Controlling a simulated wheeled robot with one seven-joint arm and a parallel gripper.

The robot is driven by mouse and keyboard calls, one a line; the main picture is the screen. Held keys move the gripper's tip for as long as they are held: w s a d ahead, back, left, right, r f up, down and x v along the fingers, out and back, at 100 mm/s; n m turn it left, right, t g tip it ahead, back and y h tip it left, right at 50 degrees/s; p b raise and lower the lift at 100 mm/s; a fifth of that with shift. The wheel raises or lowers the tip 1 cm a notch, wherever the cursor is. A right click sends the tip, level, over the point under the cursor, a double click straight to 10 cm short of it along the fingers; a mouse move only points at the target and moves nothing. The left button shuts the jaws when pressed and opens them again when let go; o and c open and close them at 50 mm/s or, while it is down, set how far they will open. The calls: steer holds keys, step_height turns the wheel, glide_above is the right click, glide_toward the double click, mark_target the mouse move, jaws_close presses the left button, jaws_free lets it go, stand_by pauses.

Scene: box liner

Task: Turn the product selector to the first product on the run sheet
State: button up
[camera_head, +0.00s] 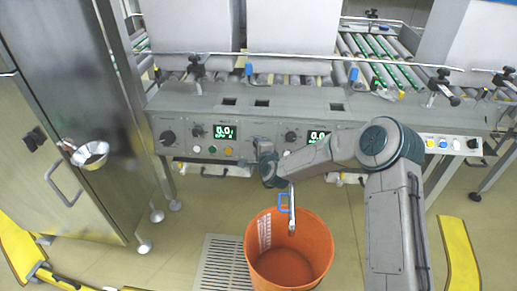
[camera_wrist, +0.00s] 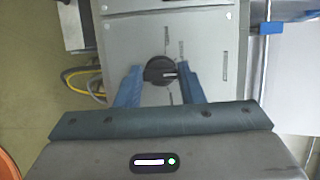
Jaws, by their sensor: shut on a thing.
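A black rotary knob (camera_wrist: 156,70), the product selector, sits on a grey panel in the wrist view. Its pale pointer mark faces right in that picture. Small labels around it are too small to read. My gripper (camera_wrist: 160,76) has its two blue fingers on either side of the knob and is shut on it. In the head view my gripper (camera_head: 264,158) is at the front of the grey control panel (camera_head: 345,100), and the arm end hides the knob there. I cannot make out a run sheet.
An orange bin (camera_head: 320,258) stands on the floor below my gripper. Rollers (camera_head: 375,50) run behind.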

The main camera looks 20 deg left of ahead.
steer(key=o, duration=1)
steer(key=shift+s, duration=0.1)
steer(key=p+v, duration=0.2)
steer(key=v, duration=1.1)
steer(key=shift+s+d, duration=0.25)
steer(key=shift+d, duration=0.05)
